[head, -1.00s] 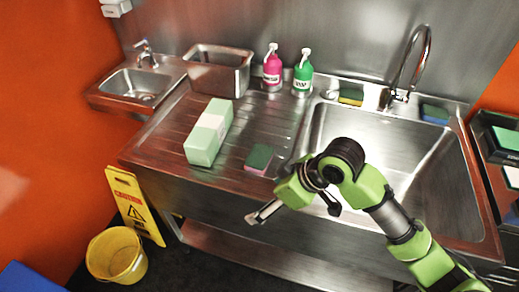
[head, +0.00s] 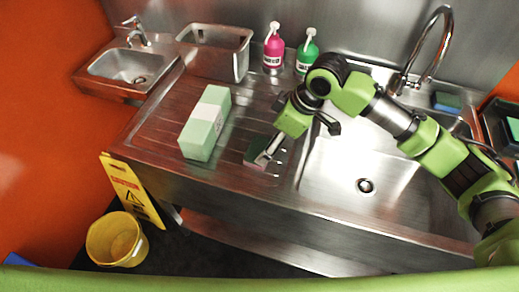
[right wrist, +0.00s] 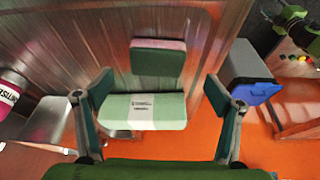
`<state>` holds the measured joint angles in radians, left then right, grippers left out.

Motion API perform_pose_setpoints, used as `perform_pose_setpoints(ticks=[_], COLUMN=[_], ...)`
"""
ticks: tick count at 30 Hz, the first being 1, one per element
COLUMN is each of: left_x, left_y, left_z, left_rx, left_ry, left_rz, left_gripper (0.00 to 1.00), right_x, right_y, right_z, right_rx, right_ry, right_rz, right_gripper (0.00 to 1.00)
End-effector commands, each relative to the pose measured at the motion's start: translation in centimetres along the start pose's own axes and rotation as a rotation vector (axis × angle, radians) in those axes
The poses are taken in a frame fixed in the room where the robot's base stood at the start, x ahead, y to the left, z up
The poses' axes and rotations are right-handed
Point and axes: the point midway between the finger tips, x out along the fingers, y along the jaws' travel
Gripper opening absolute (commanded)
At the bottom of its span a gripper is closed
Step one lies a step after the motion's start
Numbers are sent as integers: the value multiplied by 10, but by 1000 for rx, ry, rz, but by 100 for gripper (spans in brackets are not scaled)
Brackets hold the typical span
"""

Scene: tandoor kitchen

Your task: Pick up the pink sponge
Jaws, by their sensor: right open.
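The pink sponge (head: 256,149) has a dark green top and a pink lower side. It lies on the ribbed steel drainboard (head: 160,140), left of the big sink. In the head view my right gripper's near finger partly covers it. In the right wrist view the sponge (right wrist: 157,60) shows beyond and between the fingers, its pink edge at the top. My right gripper (head: 292,146) is open and empty above the sponge; it also shows in the right wrist view (right wrist: 158,84). Whether a finger touches the sponge I cannot tell. My left gripper is not in view.
A pale green box (head: 205,125) with a white label lies just left of the sponge. A pink bottle (head: 273,50) and a green bottle (head: 307,55) stand behind. A steel tub (head: 215,50) is at back left. The sink (head: 345,165) is on the right.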

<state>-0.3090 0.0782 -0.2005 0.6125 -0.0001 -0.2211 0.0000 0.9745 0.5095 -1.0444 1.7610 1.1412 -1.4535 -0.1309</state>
Motion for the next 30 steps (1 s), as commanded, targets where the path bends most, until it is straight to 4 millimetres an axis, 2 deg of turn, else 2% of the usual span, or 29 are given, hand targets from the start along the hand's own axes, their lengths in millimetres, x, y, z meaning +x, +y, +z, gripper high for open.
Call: perform_pose_setpoints(ticks=[8, 13, 18, 25, 26, 30], left_x=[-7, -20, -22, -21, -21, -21], left_y=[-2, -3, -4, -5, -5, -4], left_z=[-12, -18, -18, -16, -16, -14], left_rx=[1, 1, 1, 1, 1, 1], left_ry=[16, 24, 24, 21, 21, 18], left_rz=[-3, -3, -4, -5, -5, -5], left_gripper=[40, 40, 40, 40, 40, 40], right_x=[21, 45, 65, 68, 68, 68], right_y=[0, 3, 4, 4, 4, 4], right_z=[-2, -5, -4, -4, -4, -4], right_rx=[1, 1, -1, -2, -1, -1], right_ry=[0, -2, -1, 0, 0, 0], right_rz=[0, -1, 1, 2, 2, 2], right_gripper=[85, 85, 85, 85, 83, 58])
